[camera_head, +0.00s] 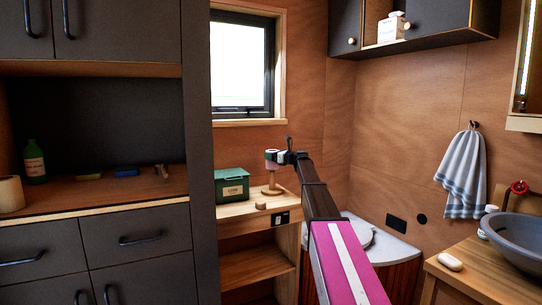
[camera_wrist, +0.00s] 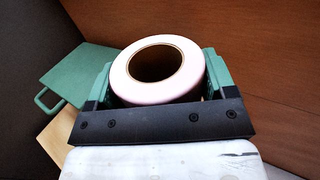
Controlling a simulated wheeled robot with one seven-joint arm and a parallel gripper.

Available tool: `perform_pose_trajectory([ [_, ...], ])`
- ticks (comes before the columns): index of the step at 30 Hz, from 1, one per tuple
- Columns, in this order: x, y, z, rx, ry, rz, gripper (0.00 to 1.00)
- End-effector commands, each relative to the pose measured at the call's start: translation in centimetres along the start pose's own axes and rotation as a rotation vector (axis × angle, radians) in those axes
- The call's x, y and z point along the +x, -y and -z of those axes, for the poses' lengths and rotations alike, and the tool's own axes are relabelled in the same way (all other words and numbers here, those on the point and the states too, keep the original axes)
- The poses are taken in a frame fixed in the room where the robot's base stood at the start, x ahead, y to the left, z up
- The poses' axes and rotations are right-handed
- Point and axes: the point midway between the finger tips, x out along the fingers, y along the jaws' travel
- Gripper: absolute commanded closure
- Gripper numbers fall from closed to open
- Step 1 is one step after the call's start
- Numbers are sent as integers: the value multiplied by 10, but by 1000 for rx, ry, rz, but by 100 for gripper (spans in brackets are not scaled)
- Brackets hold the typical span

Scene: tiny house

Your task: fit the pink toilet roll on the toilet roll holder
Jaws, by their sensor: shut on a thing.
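The pink toilet roll (camera_head: 271,155) is pale pink and held upright at the end of my arm. In the wrist view the roll (camera_wrist: 128,83) sits between the green fingers of my gripper (camera_wrist: 158,78), which is shut on its sides. Its open brown core faces up, and no post tip shows in it. In the head view my gripper (camera_head: 282,157) is over the wooden shelf unit. The toilet roll holder (camera_head: 272,189), a wooden post on a round base, stands directly below the roll in that view. I cannot tell whether the post's top enters the core.
A green box (camera_head: 232,186) stands left of the holder; it also shows in the wrist view (camera_wrist: 82,72). A small wooden piece (camera_head: 261,206) lies in front of the holder on the shelf unit (camera_head: 240,212). The toilet (camera_head: 385,241) is to the right.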

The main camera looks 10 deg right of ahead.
Motion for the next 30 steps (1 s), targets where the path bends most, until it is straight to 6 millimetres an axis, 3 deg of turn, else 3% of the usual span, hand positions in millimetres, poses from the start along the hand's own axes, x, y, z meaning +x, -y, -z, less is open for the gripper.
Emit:
perform_pose_trajectory([
  [30,0,0,22,0,1,0,48],
])
